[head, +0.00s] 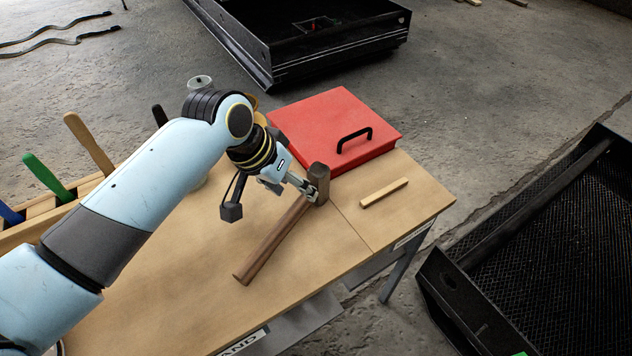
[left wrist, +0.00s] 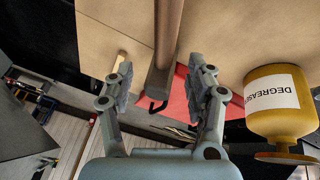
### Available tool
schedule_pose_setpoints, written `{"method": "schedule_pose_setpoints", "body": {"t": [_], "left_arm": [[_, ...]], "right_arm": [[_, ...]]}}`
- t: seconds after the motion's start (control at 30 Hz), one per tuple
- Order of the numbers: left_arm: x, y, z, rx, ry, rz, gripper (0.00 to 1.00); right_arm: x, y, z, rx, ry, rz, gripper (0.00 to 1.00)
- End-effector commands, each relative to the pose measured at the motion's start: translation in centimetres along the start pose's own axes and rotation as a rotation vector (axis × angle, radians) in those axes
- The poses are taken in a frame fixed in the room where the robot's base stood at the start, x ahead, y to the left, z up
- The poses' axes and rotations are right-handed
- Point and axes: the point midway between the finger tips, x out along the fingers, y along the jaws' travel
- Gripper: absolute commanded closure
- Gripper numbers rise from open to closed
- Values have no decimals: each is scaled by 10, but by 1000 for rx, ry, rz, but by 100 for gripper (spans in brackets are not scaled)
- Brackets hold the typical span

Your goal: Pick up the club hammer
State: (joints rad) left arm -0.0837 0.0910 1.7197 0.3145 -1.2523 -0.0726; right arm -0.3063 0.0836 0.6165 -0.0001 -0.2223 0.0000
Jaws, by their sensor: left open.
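The club hammer has a brown wooden handle (head: 272,240) and a dark steel head (head: 319,178). It lies on the wooden table (head: 190,300), handle slanting toward the front left, head near the red case. My left gripper (head: 308,190) is beside the hammer's head, partly hidden by my own wrist. In the left wrist view my left gripper (left wrist: 161,72) is open, one finger on each side of the hammer (left wrist: 167,40) as seen in the picture. I cannot tell if the fingers touch it. My right gripper is in neither view.
A red case (head: 325,120) with a black handle stands just behind the hammer. A small wooden stick (head: 384,193) lies to the right. A yellow degreaser bottle (left wrist: 278,105) stands close beside the gripper. A rack of handled tools (head: 90,145) is at left; a black mesh crate (head: 550,240) is on the floor.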

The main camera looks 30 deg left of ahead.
Motion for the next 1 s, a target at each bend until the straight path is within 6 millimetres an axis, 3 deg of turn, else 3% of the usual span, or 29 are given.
{"method": "schedule_pose_setpoints", "body": {"t": [0.13,0.5,0.77,1.0], "left_arm": [[13,0,0,-1,-1,1,45],[61,-5,1,-1,0,1,45],[63,-5,0,0,1,0,45],[63,-5,0,0,0,0,76]], "right_arm": [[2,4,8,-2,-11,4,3],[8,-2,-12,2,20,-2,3],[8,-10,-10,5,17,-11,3],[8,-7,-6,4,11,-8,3]]}}
